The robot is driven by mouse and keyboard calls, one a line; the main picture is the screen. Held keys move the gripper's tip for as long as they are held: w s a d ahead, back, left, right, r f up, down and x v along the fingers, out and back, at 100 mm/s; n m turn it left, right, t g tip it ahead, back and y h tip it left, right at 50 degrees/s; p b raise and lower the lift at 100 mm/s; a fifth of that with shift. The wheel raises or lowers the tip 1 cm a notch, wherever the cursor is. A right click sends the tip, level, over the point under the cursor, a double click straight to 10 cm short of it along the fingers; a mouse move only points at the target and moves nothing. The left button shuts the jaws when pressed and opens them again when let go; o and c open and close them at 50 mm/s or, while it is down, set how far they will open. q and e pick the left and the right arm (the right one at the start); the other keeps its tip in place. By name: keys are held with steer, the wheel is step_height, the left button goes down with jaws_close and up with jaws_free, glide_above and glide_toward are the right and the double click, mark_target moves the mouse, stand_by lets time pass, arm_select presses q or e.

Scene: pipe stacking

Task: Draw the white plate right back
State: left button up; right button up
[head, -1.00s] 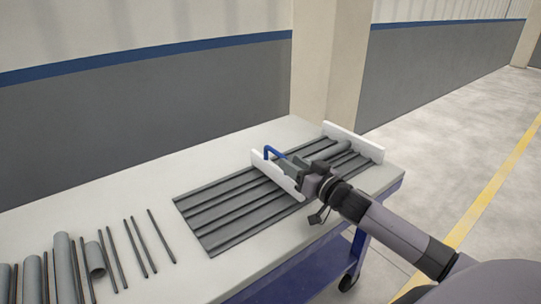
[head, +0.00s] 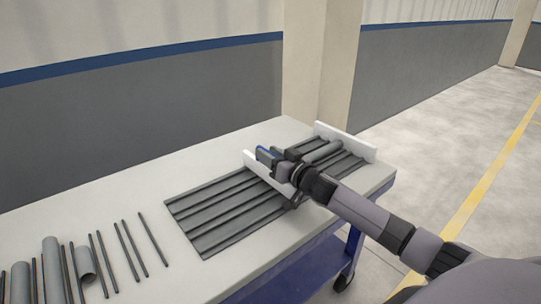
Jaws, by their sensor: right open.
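The white plate (head: 252,161) stands upright across the grey ribbed tray (head: 222,212), with its blue handle (head: 262,150) near the far end. My right gripper (head: 270,157) is open at the blue handle, above the plate. The gripper hides much of the handle and the middle of the plate, so I cannot tell if the fingers touch the handle. My left gripper is out of view.
A second white plate (head: 346,143) stands at the tray's right end. Several loose pipes and rods (head: 52,265) lie at the table's left. The table (head: 150,190) is bare behind the tray.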

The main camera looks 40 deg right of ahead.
jaws_close()
steer(key=shift+a, duration=0.15)
